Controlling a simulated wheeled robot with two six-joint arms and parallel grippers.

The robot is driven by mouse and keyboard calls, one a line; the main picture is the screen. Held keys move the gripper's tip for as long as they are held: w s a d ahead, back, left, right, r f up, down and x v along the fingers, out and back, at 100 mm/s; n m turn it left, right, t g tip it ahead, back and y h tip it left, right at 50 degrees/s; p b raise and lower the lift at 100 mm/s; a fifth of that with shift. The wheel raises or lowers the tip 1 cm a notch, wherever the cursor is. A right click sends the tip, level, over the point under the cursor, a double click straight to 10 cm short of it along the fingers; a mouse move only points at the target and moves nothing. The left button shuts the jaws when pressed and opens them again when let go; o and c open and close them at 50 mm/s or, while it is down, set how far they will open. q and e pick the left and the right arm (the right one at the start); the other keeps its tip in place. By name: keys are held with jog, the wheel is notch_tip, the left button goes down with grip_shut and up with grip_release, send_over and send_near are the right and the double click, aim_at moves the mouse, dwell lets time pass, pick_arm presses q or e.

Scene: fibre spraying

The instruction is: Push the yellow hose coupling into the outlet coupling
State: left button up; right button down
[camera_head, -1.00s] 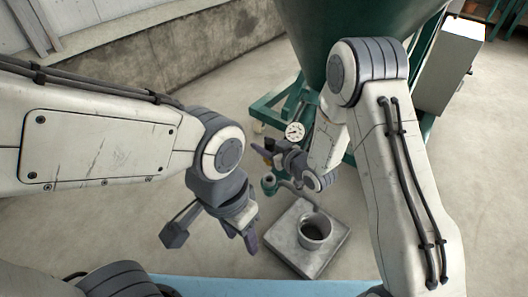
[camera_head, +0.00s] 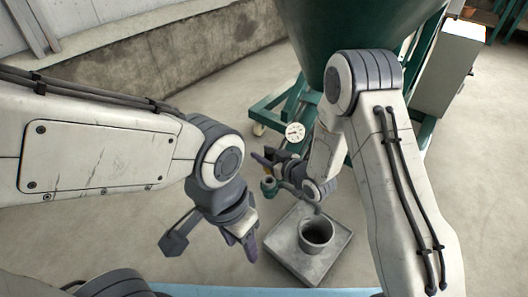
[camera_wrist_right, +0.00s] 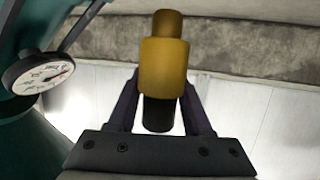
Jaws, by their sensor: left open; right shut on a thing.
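The yellow hose coupling (camera_wrist_right: 165,68) stands between my right gripper's purple fingers in the right wrist view, with a black hose end below it. No outlet coupling is clear in the wrist view. My left gripper (camera_head: 248,243) is open and empty, pointing down, left of the grey tray.
A pressure gauge (camera_head: 295,132) sits right beside my right gripper and also shows in the wrist view (camera_wrist_right: 40,72). A green hopper (camera_head: 335,35) stands behind. A grey square tray (camera_head: 290,257) with a round pot (camera_head: 316,233) lies below. Concrete floor is free at left.

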jog(key=shift+f+b, duration=0.6)
jog(key=shift+f, duration=0.55)
dwell(0.9)
jog(key=shift+f+b, duration=1.05)
jog(key=shift+f, duration=0.65)
jog(key=shift+c, duration=1.2)
grip_release()
